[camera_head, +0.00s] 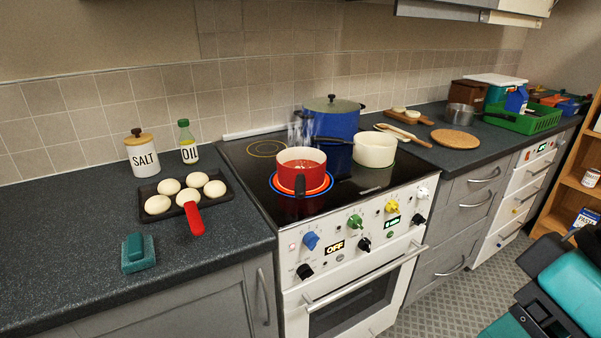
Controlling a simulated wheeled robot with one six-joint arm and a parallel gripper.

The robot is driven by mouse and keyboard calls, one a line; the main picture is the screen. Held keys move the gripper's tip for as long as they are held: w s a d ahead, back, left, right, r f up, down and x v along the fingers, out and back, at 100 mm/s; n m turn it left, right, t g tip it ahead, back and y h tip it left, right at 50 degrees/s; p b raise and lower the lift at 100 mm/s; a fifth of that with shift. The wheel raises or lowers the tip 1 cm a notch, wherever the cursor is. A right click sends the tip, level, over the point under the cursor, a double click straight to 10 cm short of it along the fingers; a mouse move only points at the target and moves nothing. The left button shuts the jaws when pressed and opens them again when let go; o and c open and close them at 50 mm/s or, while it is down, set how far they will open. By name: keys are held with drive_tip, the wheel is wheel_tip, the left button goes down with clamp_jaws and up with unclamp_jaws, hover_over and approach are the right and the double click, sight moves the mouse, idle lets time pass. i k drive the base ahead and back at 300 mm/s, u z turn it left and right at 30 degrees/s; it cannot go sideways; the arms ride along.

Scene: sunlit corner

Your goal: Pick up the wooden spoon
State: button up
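A light wooden spoon (402,134) lies flat on the dark counter just right of the stove. It is beside the cream pan, in front of a small wooden board (422,119) with pale round items on it. Its handle points toward the front right. Nothing is seen touching it from above. Teal and black parts of my arm show at the lower right, well away from the spoon. I cannot make out my gripper's fingers in this view.
A cream pan (375,150), red pot (300,168) and blue pot (333,123) stand on the stove (355,190); a red-hot ring glows under the red pot. A round wooden board (455,138), metal saucepan (467,116) and green crate (527,122) stand right of the spoon.

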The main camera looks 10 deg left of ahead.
sight(426, 144)
drive_tip(key=z, duration=0.45)
drive_tip(key=i, duration=1.9)
drive_tip(key=u, duration=0.7)
